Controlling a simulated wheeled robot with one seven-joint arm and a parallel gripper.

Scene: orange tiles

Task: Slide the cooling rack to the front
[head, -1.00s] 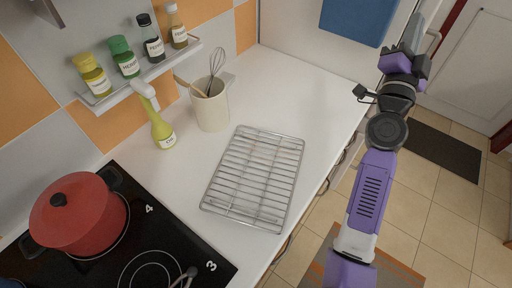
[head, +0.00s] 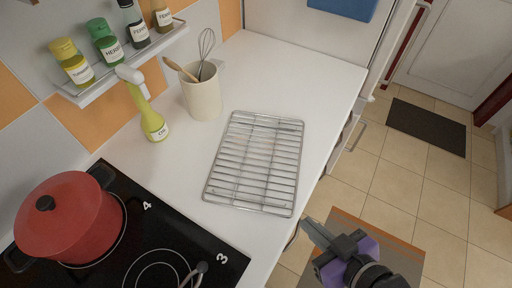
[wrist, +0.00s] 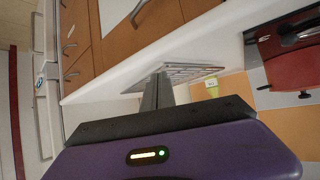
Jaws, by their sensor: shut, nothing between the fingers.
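The cooling rack (head: 236,181), a silver wire grid, lies flat on the white counter in the head view, close to its front edge. It also shows in the wrist view (wrist: 190,70), seen at a low angle beyond the fingers. My gripper (head: 307,226) is shut and empty, just off the rack's near right corner by the counter edge. In the wrist view its fingers (wrist: 157,90) overlap the near end of the rack. I cannot tell whether they touch it.
Behind the rack stand a cream utensil crock (head: 202,98) and a green oil bottle (head: 153,122). A red pot (head: 68,218) sits on the black hob (head: 150,243) at left. The counter (head: 290,78) is clear beyond the rack. Spice jars stand on a wall shelf (head: 120,65).

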